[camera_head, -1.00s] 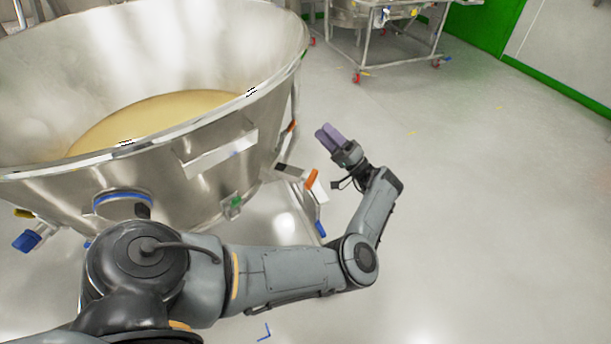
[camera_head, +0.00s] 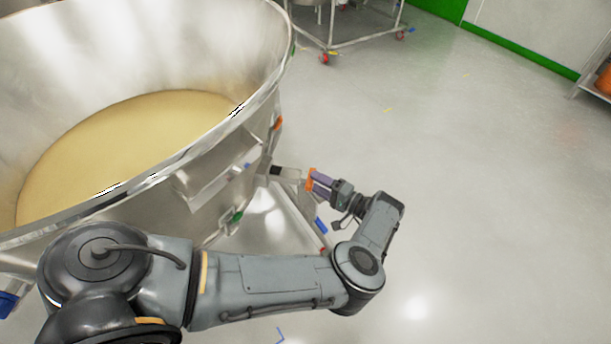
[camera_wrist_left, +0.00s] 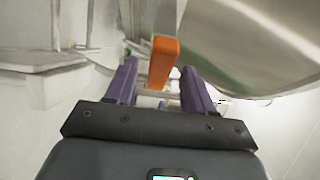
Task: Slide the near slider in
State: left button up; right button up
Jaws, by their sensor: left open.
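The near slider is a flat metal bar with an orange end (camera_head: 310,180), sticking out from the side of the large steel bowl (camera_head: 200,185). In the left wrist view the orange end (camera_wrist_left: 163,62) lies between the two purple fingers, nearer the right one, with gaps on both sides. My left gripper (camera_head: 320,184) is open at the orange end, its fingers pointing left toward the bowl. It also shows in the left wrist view (camera_wrist_left: 158,88). Whether a finger touches the slider cannot be told. My right gripper is not in view.
The bowl holds pale yellow powder (camera_head: 125,135). Another orange piece (camera_head: 278,123) shows farther along the bowl's side. A wheeled steel frame (camera_head: 360,40) stands at the back, and a rack with an orange item (camera_head: 603,82) at the far right. The floor on the right is clear.

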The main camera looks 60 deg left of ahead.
aim_at(306, 176)
pick_arm(q)
jog(key=shift+x, duration=2.5)
jog(key=shift+w, duration=0.1)
jog(key=c, duration=0.5)
grip_shut()
